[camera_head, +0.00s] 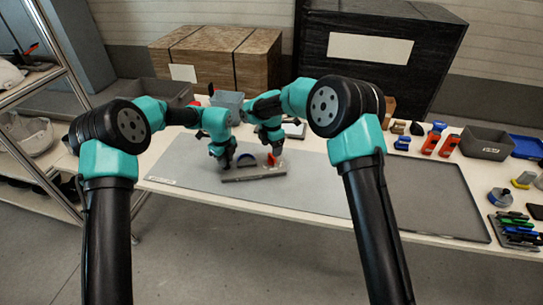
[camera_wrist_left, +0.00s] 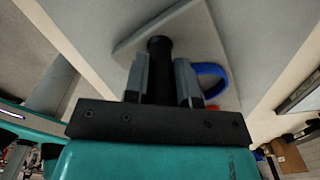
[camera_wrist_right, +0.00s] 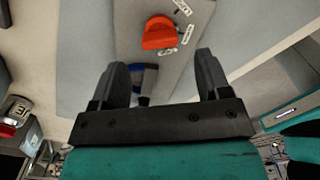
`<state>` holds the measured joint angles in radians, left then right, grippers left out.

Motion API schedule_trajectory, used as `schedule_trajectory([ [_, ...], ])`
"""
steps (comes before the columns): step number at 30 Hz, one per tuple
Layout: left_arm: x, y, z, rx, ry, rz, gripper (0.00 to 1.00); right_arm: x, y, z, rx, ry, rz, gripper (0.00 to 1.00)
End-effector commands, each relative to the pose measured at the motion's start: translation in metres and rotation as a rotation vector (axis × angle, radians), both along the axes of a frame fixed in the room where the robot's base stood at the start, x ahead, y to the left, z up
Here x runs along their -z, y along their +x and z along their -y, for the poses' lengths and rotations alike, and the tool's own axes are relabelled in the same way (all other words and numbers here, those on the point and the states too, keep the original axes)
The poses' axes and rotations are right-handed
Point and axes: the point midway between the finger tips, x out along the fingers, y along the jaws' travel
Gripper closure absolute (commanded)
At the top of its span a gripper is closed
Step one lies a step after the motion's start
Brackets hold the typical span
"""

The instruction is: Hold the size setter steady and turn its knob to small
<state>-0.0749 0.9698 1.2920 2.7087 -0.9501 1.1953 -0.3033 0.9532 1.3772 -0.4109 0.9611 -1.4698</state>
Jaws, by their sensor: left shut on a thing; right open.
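The size setter is a grey plate (camera_head: 256,176) lying on the grey mat, with a red knob (camera_head: 271,159), a blue arch (camera_head: 246,160) and a black handle (camera_wrist_left: 160,52). My left gripper (camera_head: 222,158) is shut on the black handle at the plate's left end. My right gripper (camera_head: 274,148) is open and empty near the knob. In the right wrist view the red knob (camera_wrist_right: 160,33) lies beyond the open fingertips, apart from them. White labels (camera_wrist_right: 188,34) stand around the knob; I cannot read them or tell which one it points to.
The grey mat (camera_head: 320,190) is clear to the right of the setter, up to a dark tray (camera_head: 430,195). A grey bin (camera_head: 487,143), red-and-blue items (camera_head: 433,138) and several coloured tools (camera_head: 518,232) stand at the right. A grey box (camera_head: 228,103) is behind my arms.

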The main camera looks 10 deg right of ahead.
Motion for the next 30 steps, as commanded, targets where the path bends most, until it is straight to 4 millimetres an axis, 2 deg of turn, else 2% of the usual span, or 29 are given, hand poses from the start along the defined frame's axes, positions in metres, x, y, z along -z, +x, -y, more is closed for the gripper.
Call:
schedule_trajectory([
  [3,0.000,0.000,0.000,0.000,-0.001,0.001,1.00,0.021,0.000,0.000,-0.001,0.000,-0.002,0.30],
  [9,0.000,0.000,0.000,0.000,-0.001,0.001,1.00,0.044,0.000,0.000,-0.001,-0.001,-0.002,0.30],
  [21,0.000,0.000,0.000,0.000,0.000,0.000,1.00,0.050,0.000,0.000,0.000,0.000,0.001,0.31],
  [30,0.000,0.000,0.000,0.000,0.000,0.000,1.00,0.050,0.000,0.000,0.000,0.000,0.001,0.59],
])
